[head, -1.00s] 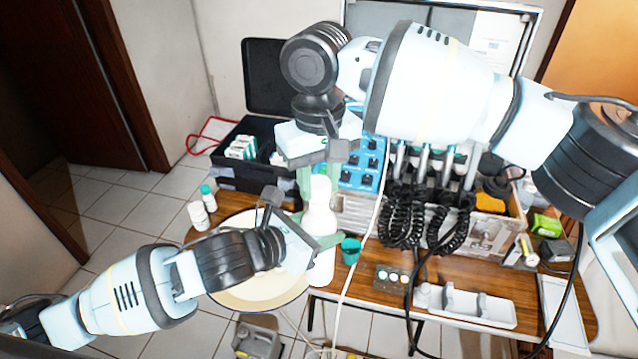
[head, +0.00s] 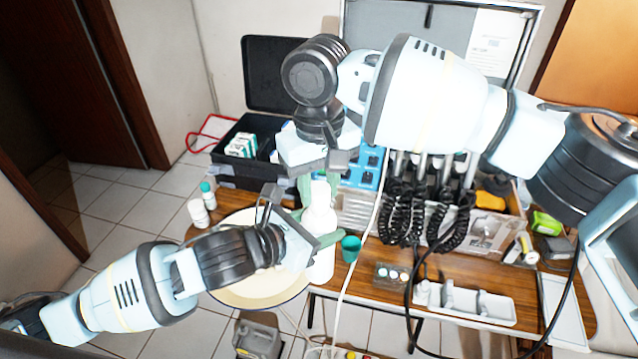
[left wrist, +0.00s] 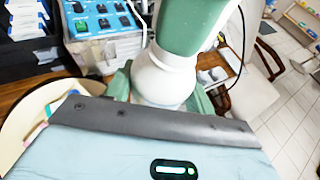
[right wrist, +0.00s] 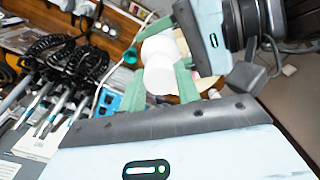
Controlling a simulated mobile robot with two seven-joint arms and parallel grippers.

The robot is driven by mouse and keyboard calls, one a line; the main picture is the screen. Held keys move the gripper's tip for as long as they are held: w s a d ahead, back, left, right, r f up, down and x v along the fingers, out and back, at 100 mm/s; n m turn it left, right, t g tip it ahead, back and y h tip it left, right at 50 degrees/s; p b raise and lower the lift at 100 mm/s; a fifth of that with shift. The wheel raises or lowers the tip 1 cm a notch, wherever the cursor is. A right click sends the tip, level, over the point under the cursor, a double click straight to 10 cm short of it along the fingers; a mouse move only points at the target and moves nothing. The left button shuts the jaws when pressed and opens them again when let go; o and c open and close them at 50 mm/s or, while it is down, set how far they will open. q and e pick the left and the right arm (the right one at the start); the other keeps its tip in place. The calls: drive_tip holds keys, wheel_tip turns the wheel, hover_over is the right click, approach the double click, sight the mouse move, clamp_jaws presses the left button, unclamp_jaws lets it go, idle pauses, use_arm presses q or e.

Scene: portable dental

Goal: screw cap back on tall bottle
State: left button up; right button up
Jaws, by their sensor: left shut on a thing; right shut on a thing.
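The tall white bottle (head: 319,222) stands upright over the table's front edge beside the round basin. My left gripper (head: 313,228) is shut around its upper body. The left wrist view shows the white shoulder (left wrist: 165,75) between the left fingers. My right gripper (head: 319,187) comes down from above, shut on the white cap (head: 320,190) at the bottle's top. In the right wrist view the cap (right wrist: 160,80) is between green fingers, in line with the bottle (right wrist: 160,48). Cap and bottle look touching; the thread is hidden, so I cannot tell how tightly they join.
A green cup (head: 351,248) stands close right of the bottle. Coiled black hoses (head: 405,215) and a white tray (head: 465,302) are farther right. A pale tube hangs close by.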

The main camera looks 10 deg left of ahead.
drive_tip(key=shift+f, duration=0.55)
drive_tip(key=m, duration=0.7)
drive_tip(key=shift+m, duration=0.3)
drive_tip(key=m, duration=1.3)
drive_tip(key=shift+a, duration=0.1)
drive_tip(key=m, duration=0.6)
drive_tip(key=shift+m, duration=0.4)
drive_tip(key=o, duration=0.9)
drive_tip(key=shift+f, duration=0.1)
